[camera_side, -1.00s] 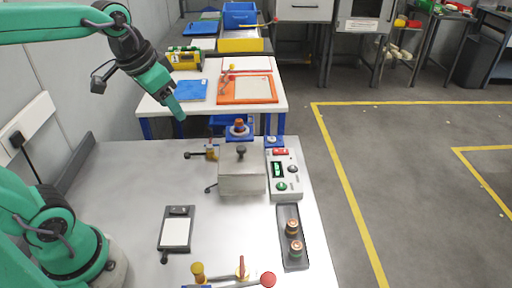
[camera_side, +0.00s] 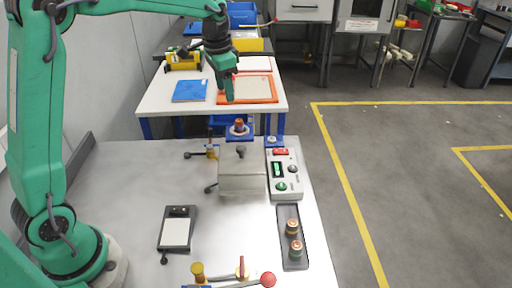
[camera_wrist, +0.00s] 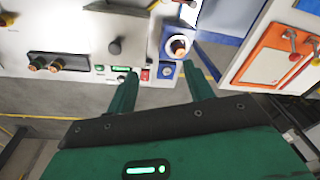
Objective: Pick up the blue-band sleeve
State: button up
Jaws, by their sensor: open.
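Two copper-coloured sleeves stand upright in a dark tray (camera_side: 283,215) at the right of the bench, a rear one (camera_side: 292,227) and a front one (camera_side: 296,248). They also show at the left of the wrist view, one (camera_wrist: 37,64) beside the other (camera_wrist: 56,65). Another copper-topped piece (camera_side: 239,125) stands on a blue fixture behind the grey block; it also shows in the wrist view (camera_wrist: 179,46). I cannot tell which has a blue band. My gripper (camera_side: 229,99) is open and empty, high above the bench's rear, pointing down; its fingers show in the wrist view (camera_wrist: 160,68).
A grey metal block (camera_side: 242,177) with a knob stands mid-bench, next to a control box (camera_side: 284,175). A dark pad (camera_side: 177,230) lies to the left, and a lever clamp (camera_side: 240,276) is at the front. A white table (camera_side: 210,113) stands behind the bench.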

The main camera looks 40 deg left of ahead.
jog(key=m+g, duration=0.1)
jog(key=m, duration=0.1)
send_over(239, 120)
notch_tip(239, 120, down, 8)
jog(key=shift+s+r, duration=0.1)
jog(key=shift+f, duration=1.35)
jog(key=shift+f, duration=2.6)
jog(key=shift+c, duration=0.2)
jog(key=c, duration=1.1)
